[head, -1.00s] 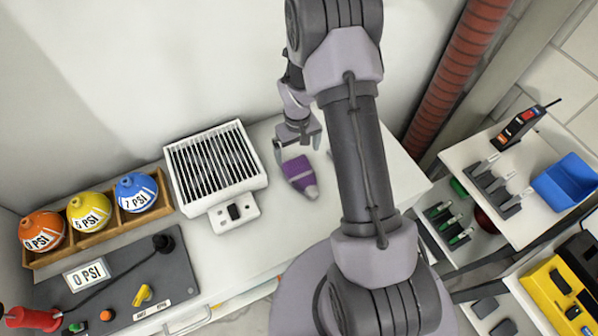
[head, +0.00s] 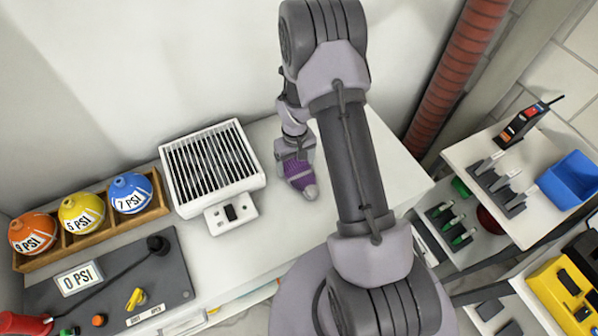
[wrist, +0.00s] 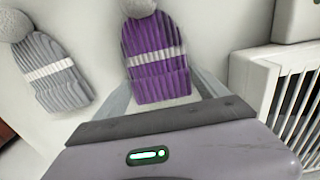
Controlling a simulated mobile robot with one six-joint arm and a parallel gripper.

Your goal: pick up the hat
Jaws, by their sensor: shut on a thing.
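A purple knitted hat (head: 299,178) with a pale band and a grey pompom lies on the white bench top, right of the vented white box. In the wrist view the purple hat (wrist: 157,62) sits between the fingers, its pompom pointing away. My gripper (head: 297,165) is shut on the hat at its cuff end. The fingers (wrist: 162,92) show on either side of the cuff in the wrist view. A second hat, grey with a white band (wrist: 50,70), lies to the left in the wrist view. In the head view my arm hides it.
The white vented box (head: 211,166) stands just left of the hat. Ball-shaped PSI gauges (head: 130,193) sit in a wooden rack farther left. A grey control panel (head: 115,280) lies in front of them. A red ribbed pipe (head: 455,80) rises at the right, beside shelving.

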